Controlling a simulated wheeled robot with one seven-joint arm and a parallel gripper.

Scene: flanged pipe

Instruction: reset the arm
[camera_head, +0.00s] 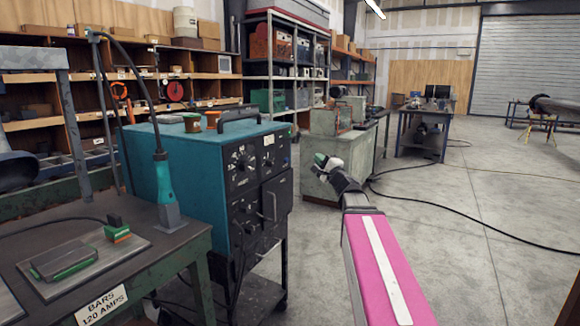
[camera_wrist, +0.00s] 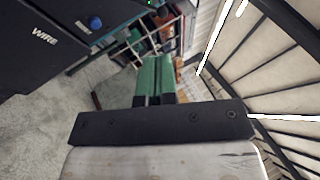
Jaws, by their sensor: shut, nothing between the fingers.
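My arm, pink with a white stripe, reaches forward from the bottom of the head view. My gripper (camera_head: 326,162) is at its far end, held in the air to the right of the teal machine. In the wrist view the two green fingers (camera_wrist: 156,75) lie side by side, shut, with nothing seen between them. The wrist view is tilted and takes in shelves, ceiling beams and a dark cabinet marked WIRE.
The teal machine (camera_head: 167,165) stands on a cart left of my arm. A workbench (camera_head: 150,262) with a metal plate is at the near left. A grey cabinet (camera_head: 322,178) stands beyond my gripper. A black cable (camera_head: 450,217) crosses the otherwise open floor at right.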

